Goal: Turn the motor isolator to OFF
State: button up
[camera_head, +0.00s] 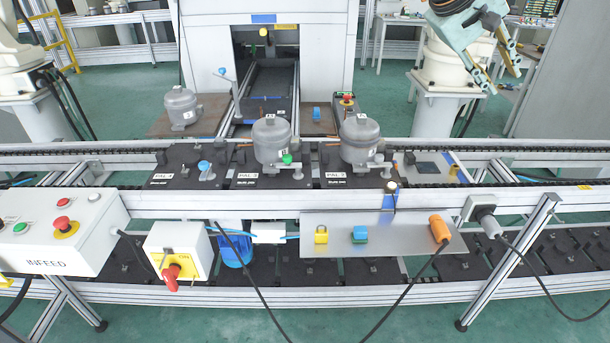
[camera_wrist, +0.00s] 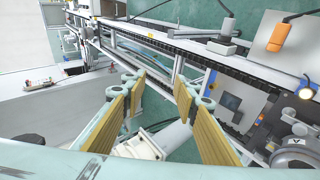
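The motor isolator is a red rotary handle (camera_head: 172,271) on a yellow plate, on the front of a white box (camera_head: 180,240) at the lower left of the head view. My gripper (camera_head: 503,83) is at the top right of the head view, far from the isolator and pointing down. In the wrist view my gripper (camera_wrist: 160,90) has its two yellow-padded fingers wide apart with nothing between them. The isolator is not in the wrist view.
A white INFEED box (camera_head: 60,230) with push buttons stands left of the isolator. A metal plate with padlocks (camera_head: 321,235) and an orange device (camera_head: 439,228) is to its right. Black cables hang in front. Compressors (camera_head: 271,140) stand on the conveyor behind.

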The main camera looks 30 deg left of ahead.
jog(key=s+a+f+n+t+h, duration=0.1)
jog(key=s+a+f+n, duration=0.25)
jog(key=a+f, duration=0.6)
jog(key=s+a+f+n+t, duration=0.1)
jog(key=s+a+f+n, duration=0.25)
jog(key=a+f, duration=0.65)
jog(key=s+a+f+n+t+y, duration=0.1)
jog(key=s+a+f+n+t, duration=0.15)
jog(key=s+a+f, duration=0.4)
jog(key=s+a+f+n+t, duration=0.1)
jog(key=s+a+n, duration=0.3)
jog(key=a, duration=0.6)
jog(key=s+a+f+n+t+y, duration=0.1)
jog(key=s+a+f+n+t, duration=0.15)
jog(key=s+a+f, duration=0.4)
jog(key=n+t+y+p, duration=0.1)
jog(key=n+y+p, duration=0.1)
jog(key=n+y, duration=1.55)
send_near(167, 281)
jog(key=s+r+n+h, duration=0.1)
jog(key=s+n+h, duration=0.1)
jog(key=s+h, duration=0.1)
jog(key=shift+d+y, duration=0.25)
jog(key=shift+b+x, duration=1.25)
jog(key=shift+x, duration=5.65)
